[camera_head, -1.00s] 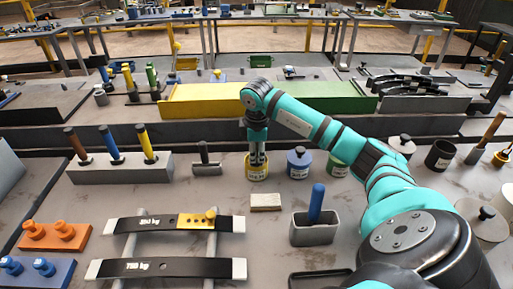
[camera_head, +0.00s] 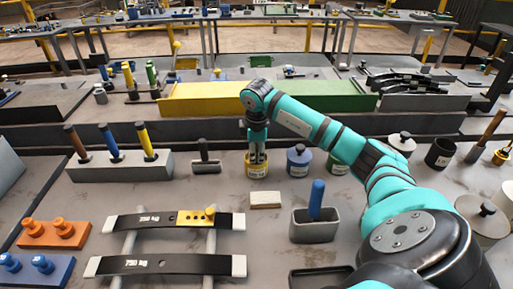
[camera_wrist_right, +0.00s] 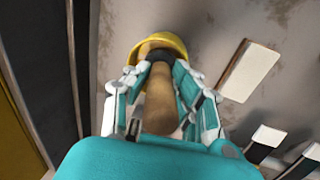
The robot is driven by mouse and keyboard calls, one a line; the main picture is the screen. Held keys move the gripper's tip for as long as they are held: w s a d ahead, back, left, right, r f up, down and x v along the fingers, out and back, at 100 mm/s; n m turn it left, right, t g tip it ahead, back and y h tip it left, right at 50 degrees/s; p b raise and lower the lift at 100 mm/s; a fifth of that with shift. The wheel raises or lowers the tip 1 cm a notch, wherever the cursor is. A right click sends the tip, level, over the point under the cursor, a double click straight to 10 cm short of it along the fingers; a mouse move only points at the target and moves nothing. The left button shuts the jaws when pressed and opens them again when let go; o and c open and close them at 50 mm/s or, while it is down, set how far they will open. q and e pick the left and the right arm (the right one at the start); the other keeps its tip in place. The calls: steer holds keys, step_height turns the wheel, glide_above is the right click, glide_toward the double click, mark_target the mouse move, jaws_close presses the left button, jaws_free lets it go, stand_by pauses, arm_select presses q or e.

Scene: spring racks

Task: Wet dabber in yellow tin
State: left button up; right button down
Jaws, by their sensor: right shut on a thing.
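The yellow tin (camera_head: 257,171) stands on the grey bench, its pale label facing me. My right gripper (camera_head: 257,155) points down over the tin in the head view. In the right wrist view, my right gripper (camera_wrist_right: 160,90) is shut on the wooden handle of the dabber (camera_wrist_right: 158,108). A dark collar shows beyond the handle, over the yellow tin (camera_wrist_right: 172,43). The dabber's lower end is hidden, so I cannot tell how deep it sits. My left gripper is not in view.
A blue lidded tin (camera_head: 298,162) stands just right of the yellow one, with a green tin (camera_head: 337,165) partly behind my arm. A pale block (camera_head: 265,200) lies in front. A grey holder (camera_head: 314,228) with a blue handle and a leaf-spring rack (camera_head: 165,221) are nearer.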

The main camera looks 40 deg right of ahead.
steer(key=shift+s+a+f, duration=0.15)
steer(key=shift+f, duration=0.25)
steer(key=shift+w+d+r+p, duration=0.1)
steer(key=shift+w+r+p, duration=0.05)
steer(key=shift+r+p, duration=0.45)
steer(key=shift+w+d+r+p, duration=0.1)
steer(key=shift+r+p, duration=0.4)
steer(key=shift+r, duration=0.05)
steer(key=shift+r+p, duration=0.95)
steer(key=shift+r, duration=0.65)
steer(key=shift+r, duration=0.1)
step_height(320, 180, up, 4)
steer(key=p, duration=0.3)
